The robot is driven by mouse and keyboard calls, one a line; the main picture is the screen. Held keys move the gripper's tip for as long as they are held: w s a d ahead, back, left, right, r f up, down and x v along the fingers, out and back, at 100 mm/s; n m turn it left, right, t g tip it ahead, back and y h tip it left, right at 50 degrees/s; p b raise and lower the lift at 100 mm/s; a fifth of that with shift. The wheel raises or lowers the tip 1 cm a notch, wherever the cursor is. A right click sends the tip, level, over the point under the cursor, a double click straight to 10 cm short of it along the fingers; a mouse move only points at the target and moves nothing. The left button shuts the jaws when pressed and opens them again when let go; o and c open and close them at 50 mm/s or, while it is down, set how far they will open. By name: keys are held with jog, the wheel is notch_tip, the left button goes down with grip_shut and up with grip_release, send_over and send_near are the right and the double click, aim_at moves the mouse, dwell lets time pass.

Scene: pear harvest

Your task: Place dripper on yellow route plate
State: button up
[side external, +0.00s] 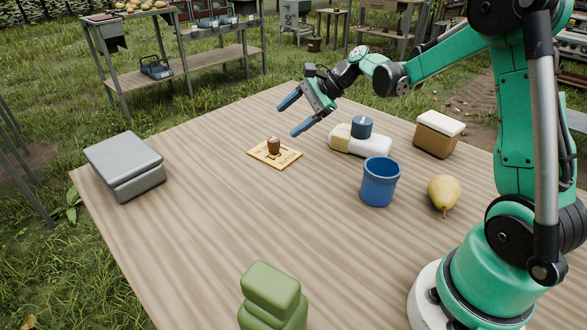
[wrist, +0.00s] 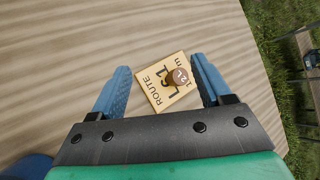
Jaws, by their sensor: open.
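The yellow route plate (side external: 262,152) lies flat on the wooden table, and it also shows in the wrist view (wrist: 150,92) with dark lettering that includes "ROUTE". A small brown cylindrical piece, which looks like the dripper (side external: 273,145), stands on the plate near its middle. In the wrist view this piece (wrist: 177,76) is seen from above, with a pale mark on its top. My gripper (side external: 288,117) is open and empty, above and a little to the right of the plate in the side view. In the wrist view its blue fingers (wrist: 160,66) frame the plate, apart from it.
A cream-and-yellow block (side external: 375,146) bears a blue cylinder (side external: 361,127). A blue cup (side external: 379,184), a pear (side external: 444,193) and a brown box with a white lid (side external: 437,137) stand to the right. A grey box (side external: 125,164) and green object (side external: 270,290) stand elsewhere.

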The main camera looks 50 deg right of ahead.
jog(key=s+a+r+n+h, duration=0.1)
jog(key=s+a+n+h, duration=0.2)
jog(key=s+n, duration=0.4)
jog(key=s+a+r+n+h, duration=0.1)
jog(key=s+a+n+h, duration=0.2)
jog(key=n, duration=0.9)
jog(key=s+a, duration=0.3)
jog(key=s, duration=0.1)
jog(key=shift+s+r+h, duration=0.3)
jog(key=shift+s, duration=0.05)
